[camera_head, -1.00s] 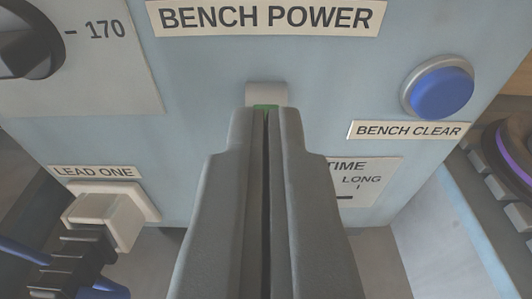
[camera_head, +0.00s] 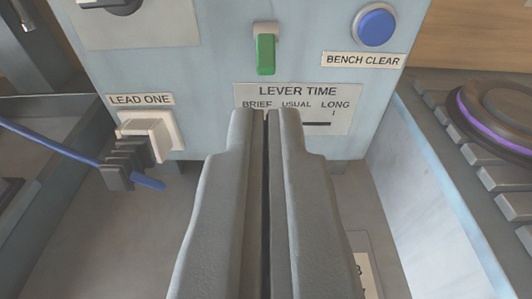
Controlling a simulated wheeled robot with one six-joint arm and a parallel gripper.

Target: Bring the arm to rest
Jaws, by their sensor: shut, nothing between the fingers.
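My gripper (camera_head: 266,115) is shut and empty, pointing forward at the lower middle of the picture. Its tips overlap the lower part of the light blue panel (camera_head: 215,75), over the LEVER TIME label (camera_head: 298,91). Whether the tips touch the panel cannot be told. A green switch lever (camera_head: 265,55) hangs down from its pale mount just above the tips, with a visible gap between them.
A blue button (camera_head: 375,26) sits at the upper right of the panel, above the BENCH CLEAR label (camera_head: 362,60). A black plug with a blue cable (camera_head: 128,160) is at the LEAD ONE socket (camera_head: 160,130). A ridged rack with a purple-ringed disc (camera_head: 500,115) stands at the right.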

